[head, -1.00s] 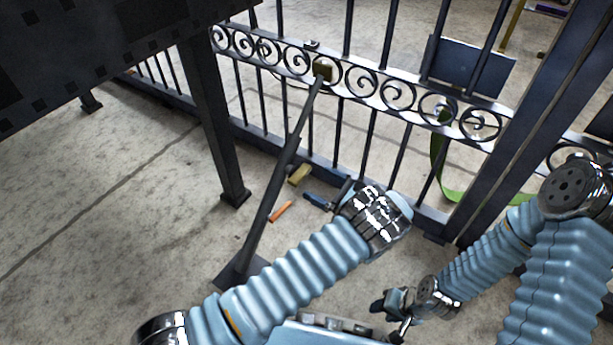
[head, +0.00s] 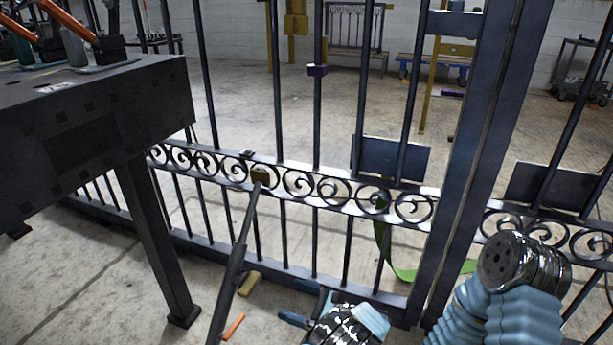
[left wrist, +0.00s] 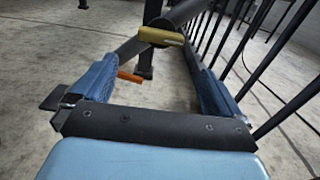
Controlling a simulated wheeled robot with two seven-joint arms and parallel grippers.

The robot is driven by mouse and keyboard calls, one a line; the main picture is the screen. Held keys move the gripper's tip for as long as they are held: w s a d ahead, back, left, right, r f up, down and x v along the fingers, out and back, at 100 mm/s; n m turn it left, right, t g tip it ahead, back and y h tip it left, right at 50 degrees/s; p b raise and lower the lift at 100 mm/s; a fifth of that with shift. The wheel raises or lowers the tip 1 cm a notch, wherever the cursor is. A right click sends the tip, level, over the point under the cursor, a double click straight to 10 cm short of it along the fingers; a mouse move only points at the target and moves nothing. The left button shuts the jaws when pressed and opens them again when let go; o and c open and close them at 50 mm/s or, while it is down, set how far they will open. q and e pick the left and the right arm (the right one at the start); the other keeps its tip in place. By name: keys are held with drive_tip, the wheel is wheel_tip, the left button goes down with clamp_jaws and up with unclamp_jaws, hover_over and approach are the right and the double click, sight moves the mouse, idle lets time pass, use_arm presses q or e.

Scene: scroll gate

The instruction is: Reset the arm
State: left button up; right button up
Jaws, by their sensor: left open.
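My left gripper (head: 308,310) is low in the head view, in front of the gate, partly hidden behind my own wrist. In the left wrist view its two blue fingers (left wrist: 150,72) are wide apart with nothing held between them. My right arm shows at the lower right of the head view, but its gripper is out of view. The dark metal scroll gate (head: 330,188) stands upright across the middle, with a band of scrolls between vertical bars.
A slanted dark brace (head: 237,255) reaches the scroll band. A dark table (head: 100,125) stands at left.

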use_arm(q)
drive_tip(key=s+a+f+n+g+h, duration=0.2)
drive_tip(key=s+a+f+g+h, duration=0.25)
drive_tip(key=f, duration=0.35)
drive_tip(key=s+a+f+n+g+h, duration=0.2)
drive_tip(key=s+a+f+g+h, duration=0.1)
drive_tip(key=s+a+f, duration=0.3)
drive_tip(key=s+f+n+g+h, duration=0.1)
drive_tip(key=s+n+h, duration=0.1)
drive_tip(key=s, duration=0.1)
drive_tip(key=s+d+f+n+g+h, duration=0.1)
drive_tip(key=s+f+n+h, duration=0.1)
drive_tip(key=s+h, duration=0.1)
drive_tip(key=s+f+n+g+h, duration=0.1)
drive_tip(key=s+f+n+h, duration=0.1)
drive_tip(key=s+n+h, duration=0.1)
drive_tip(key=shift+s+d+f, duration=0.1)
drive_tip(key=shift+s+d, duration=0.1)
drive_tip(key=shift+d, duration=0.2)
drive_tip(key=s+r+n+t+h+p, duration=0.2)
drive_tip(key=r+n+p, duration=0.4)
drive_tip(key=r, duration=0.3)
drive_tip(key=s+r+n+t+h+p, duration=0.2)
drive_tip(key=r+n+t+h+p, duration=0.1)
drive_tip(key=r+n+p, duration=0.3)
wheel_tip(320, 180, up, 4)
drive_tip(key=shift+d+r+n+p, duration=0.15)
drive_tip(key=shift+d+n+p, duration=0.2)
drive_tip(key=shift+p, duration=0.75)
